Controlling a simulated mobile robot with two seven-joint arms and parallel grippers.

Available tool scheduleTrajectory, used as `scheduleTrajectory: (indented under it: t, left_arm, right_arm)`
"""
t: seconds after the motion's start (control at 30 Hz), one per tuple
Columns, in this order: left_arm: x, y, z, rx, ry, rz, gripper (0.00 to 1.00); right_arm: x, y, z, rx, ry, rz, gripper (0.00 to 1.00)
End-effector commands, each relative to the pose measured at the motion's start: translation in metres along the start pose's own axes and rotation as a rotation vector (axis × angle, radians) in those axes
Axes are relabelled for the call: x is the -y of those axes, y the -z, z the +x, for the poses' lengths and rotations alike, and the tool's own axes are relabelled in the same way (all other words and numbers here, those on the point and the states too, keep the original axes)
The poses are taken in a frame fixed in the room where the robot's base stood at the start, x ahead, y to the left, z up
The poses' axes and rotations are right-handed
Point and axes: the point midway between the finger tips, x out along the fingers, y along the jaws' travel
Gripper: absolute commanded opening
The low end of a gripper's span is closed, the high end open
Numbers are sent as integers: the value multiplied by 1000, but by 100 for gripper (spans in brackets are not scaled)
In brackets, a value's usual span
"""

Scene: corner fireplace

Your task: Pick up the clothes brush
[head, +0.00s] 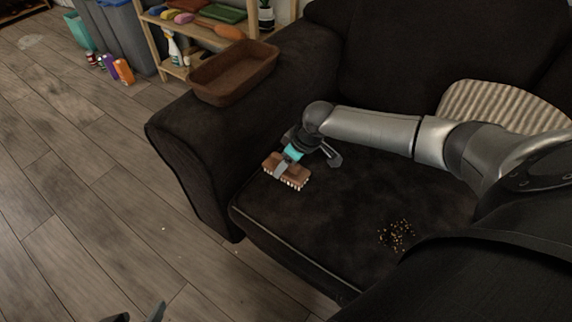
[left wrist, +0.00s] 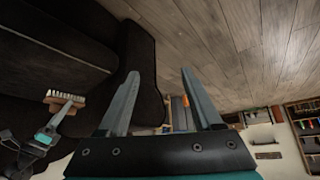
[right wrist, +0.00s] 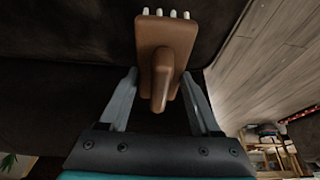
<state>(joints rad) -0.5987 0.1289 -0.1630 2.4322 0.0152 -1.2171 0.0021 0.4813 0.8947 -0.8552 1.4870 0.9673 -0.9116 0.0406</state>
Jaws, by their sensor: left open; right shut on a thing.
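The clothes brush (head: 273,164) has a brown wooden body and pale bristles facing down. My right gripper (head: 288,160) is shut on it, over the front left part of the dark sofa seat (head: 330,220). In the right wrist view, the brush (right wrist: 165,40) has its handle between the two fingers of my right gripper (right wrist: 160,85). The brush also shows at the left of the left wrist view (left wrist: 66,99). My left gripper (head: 140,315) is at the bottom edge of the head view, open and empty, over the floor side and apart from the brush.
A brown tray (head: 225,85) sits on the sofa's armrest (head: 180,125). Yellowish crumbs (head: 397,235) lie on the seat. A striped cushion (head: 490,100) is at the right. A shelf (head: 165,40) with bottles stands behind. The wooden floor (head: 80,180) at left is mostly clear.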

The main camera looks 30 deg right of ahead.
Motion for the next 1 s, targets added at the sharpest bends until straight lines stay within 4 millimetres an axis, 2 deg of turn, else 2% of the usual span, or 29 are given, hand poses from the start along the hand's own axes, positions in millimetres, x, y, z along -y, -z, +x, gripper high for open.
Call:
scheduleTrajectory:
  t: [0.2, 0.23, 0.6, 0.8, 1.0]
  left_arm:
    - [18, -16, -25, 171, 48, -17, 67]
    - [18, -19, -24, 191, 51, -18, 67]
    - [17, -56, 29, 278, 40, -16, 67]
    - [17, -79, 48, 318, 38, -15, 67]
    - [16, -96, 59, 346, 36, -14, 67]
  right_arm:
    - [0, 8, -20, -1, -1, -1, 4]
    - [0, 10, -23, -2, -1, -1, 4]
    - [0, 31, -75, -2, -1, -1, 4]
    - [0, 42, -99, -2, 0, -1, 4]
    - [0, 48, -116, -2, 0, -1, 4]
